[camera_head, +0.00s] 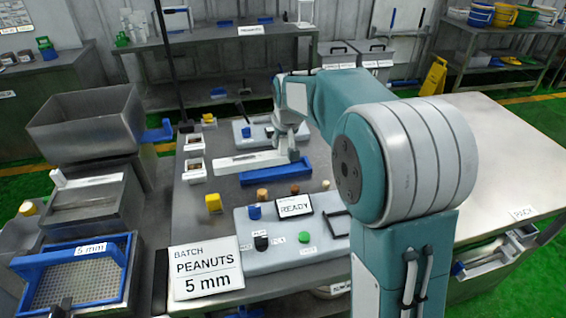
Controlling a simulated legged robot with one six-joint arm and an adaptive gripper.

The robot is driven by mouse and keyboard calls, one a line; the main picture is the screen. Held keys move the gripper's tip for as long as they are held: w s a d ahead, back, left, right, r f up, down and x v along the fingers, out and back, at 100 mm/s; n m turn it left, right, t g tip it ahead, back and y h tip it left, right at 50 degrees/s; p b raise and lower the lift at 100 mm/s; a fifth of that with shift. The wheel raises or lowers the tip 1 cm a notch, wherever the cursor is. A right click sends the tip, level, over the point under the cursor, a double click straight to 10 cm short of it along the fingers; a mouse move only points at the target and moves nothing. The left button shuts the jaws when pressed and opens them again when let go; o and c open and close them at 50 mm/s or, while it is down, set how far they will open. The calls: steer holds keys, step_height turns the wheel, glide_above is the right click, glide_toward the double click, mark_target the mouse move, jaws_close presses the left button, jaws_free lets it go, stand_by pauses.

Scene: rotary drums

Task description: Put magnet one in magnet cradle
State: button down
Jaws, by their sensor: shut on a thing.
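My gripper (292,154) points down over the middle of the steel table, at the right end of a long pale grey bar (240,163). The gripper is shut at that bar, which may be magnet one; the grip itself is too small to see clearly. A long blue holder (276,177), which may be the magnet cradle, lies just in front of the bar. I cannot tell whether the bar touches it. No label naming the magnet or the cradle is readable.
A control panel (242,264) with a READY display (294,206) and several buttons stands in front. Small corks and a yellow block (213,203) sit nearby. A batch sign (206,271) is at front left. White sample boxes (194,170) line the left edge. The table's right part is clear.

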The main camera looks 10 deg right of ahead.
steer(key=w+d+f, duration=0.2)
steer(key=w+f, duration=0.1)
steer(key=f, duration=0.1)
steer(key=w+d+f, duration=0.3)
steer(key=f, duration=0.1)
steer(key=w+d+f, duration=0.3)
steer(key=w+f, duration=0.1)
steer(key=shift+d+f, duration=0.1)
steer(key=shift+f, duration=0.2)
steer(key=shift+c, duration=2)
jaws_free()
steer(key=shift+r, duration=0.1)
